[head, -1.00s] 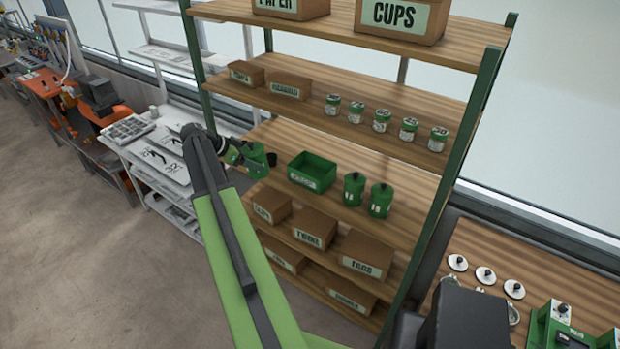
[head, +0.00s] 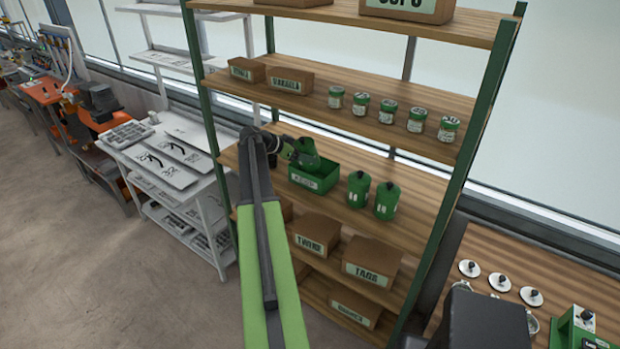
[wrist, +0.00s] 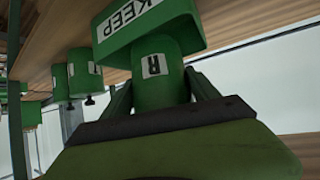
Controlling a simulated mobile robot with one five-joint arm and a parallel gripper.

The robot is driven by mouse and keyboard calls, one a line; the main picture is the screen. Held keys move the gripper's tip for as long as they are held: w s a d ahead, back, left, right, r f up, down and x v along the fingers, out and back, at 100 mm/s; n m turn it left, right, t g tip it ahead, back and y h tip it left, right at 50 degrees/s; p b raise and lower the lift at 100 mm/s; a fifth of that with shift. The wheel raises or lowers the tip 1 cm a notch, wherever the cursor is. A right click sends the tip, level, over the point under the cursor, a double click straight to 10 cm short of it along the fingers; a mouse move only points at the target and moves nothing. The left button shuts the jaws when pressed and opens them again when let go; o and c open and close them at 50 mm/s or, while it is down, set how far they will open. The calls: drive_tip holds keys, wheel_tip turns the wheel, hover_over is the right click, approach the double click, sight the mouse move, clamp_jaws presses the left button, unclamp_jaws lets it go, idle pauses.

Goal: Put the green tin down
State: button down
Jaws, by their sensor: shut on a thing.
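The green tin (head: 305,154) is in my gripper (head: 294,150). In the wrist view my gripper (wrist: 162,94) is shut on this tin (wrist: 160,83), with a finger on each side and a white label with a letter R showing. The tin is at the green open bin (head: 314,182) on the middle shelf. The bin (wrist: 140,25) shows close by in the wrist view with its KEEP label. The bin's wall hides part of the tin there, and I cannot tell whether the tin is over the bin or inside it.
Two more green tins (head: 358,190) (head: 387,201) stand right of the bin. Several small cans (head: 388,112) and cardboard boxes (head: 292,83) are on the shelf above. More boxes (head: 317,232) sit below. A green post (head: 472,120) bounds the rack at right.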

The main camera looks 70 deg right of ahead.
sight(308, 166)
drive_tip(key=shift+s+d+f+b, duration=0.2)
drive_tip(key=shift+f+b, duration=0.2)
drive_tip(key=shift+f, duration=0.35)
drive_tip(key=shift+s+d+f+b, duration=0.1)
drive_tip(key=shift+d+f+b, duration=0.1)
drive_tip(key=shift+f+b, duration=0.35)
drive_tip(key=shift+f, duration=0.25)
drive_tip(key=f+b, duration=0.2)
drive_tip(key=f, duration=0.1)
drive_tip(key=shift+s+d+b, duration=0.3)
drive_tip(key=shift+d+b, duration=0.05)
drive_tip(key=shift+b, duration=0.05)
drive_tip(key=p, duration=0.1)
drive_tip(key=r+p, duration=0.1)
drive_tip(key=shift+s+d+r+t+y+p, duration=0.1)
drive_tip(key=shift+d+r+t+y+p, duration=0.15)
drive_tip(key=shift+t+y+p, duration=0.1)
drive_tip(key=p, duration=0.1)
drive_tip(key=t+y+p, duration=0.1)
drive_tip(key=y+p, duration=0.1)
drive_tip(key=shift+s+d+r+p, duration=0.2)
drive_tip(key=shift+s+d+p, duration=0.1)
drive_tip(key=shift+p, duration=0.1)
wheel_tip(308, 166, down, 3)
drive_tip(key=shift+a+r+t+b, duration=0.15)
drive_tip(key=shift+t+b, duration=0.1)
drive_tip(key=shift+b, duration=0.8)
